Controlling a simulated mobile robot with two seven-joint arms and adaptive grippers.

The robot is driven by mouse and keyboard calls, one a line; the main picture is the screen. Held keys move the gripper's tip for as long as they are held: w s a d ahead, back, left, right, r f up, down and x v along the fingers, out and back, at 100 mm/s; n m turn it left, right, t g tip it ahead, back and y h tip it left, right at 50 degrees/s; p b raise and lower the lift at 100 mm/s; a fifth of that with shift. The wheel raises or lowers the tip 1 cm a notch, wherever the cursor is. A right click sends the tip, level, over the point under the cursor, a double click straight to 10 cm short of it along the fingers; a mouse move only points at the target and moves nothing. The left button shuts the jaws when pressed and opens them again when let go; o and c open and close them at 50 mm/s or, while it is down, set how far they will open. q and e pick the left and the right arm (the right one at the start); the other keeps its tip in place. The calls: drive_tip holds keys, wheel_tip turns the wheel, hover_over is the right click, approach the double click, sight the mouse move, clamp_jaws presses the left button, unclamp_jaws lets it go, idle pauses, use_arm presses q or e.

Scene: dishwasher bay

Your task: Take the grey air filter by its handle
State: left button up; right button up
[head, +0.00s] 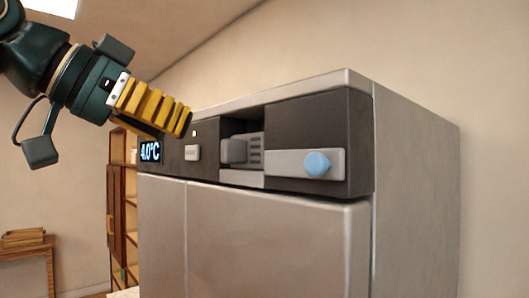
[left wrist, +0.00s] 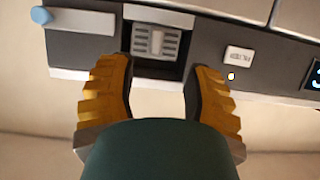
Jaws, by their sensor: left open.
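The grey air filter (head: 241,151) sits in a dark open slot in the front panel of a steel appliance. Its block-shaped handle and slatted face show in the head view. In the left wrist view the filter (left wrist: 155,43) lies inside the slot, between and beyond my fingertips. My left gripper (head: 186,121) has yellow ribbed fingers and is in front of the panel, up and left of the filter in the head view. In the left wrist view the gripper (left wrist: 164,66) is open and empty, its fingers on either side of the slot. My right gripper is not in view.
The steel appliance (head: 280,230) fills the middle. Its panel carries a display (head: 150,151), a small button (head: 192,153) and a grey plate with a blue knob (head: 317,164). A wooden shelf (head: 130,180) and a small table (head: 27,250) stand at the left.

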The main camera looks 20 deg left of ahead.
sight(222, 154)
use_arm(q)
drive_tip(key=x, duration=0.5)
drive_tip(key=shift+d, duration=0.1)
drive_tip(key=shift+d+x, duration=0.2)
drive_tip(key=shift+x, duration=2.55)
drive_tip(key=shift+s+f, duration=0.1)
drive_tip(key=shift+s, duration=0.05)
clamp_jaws()
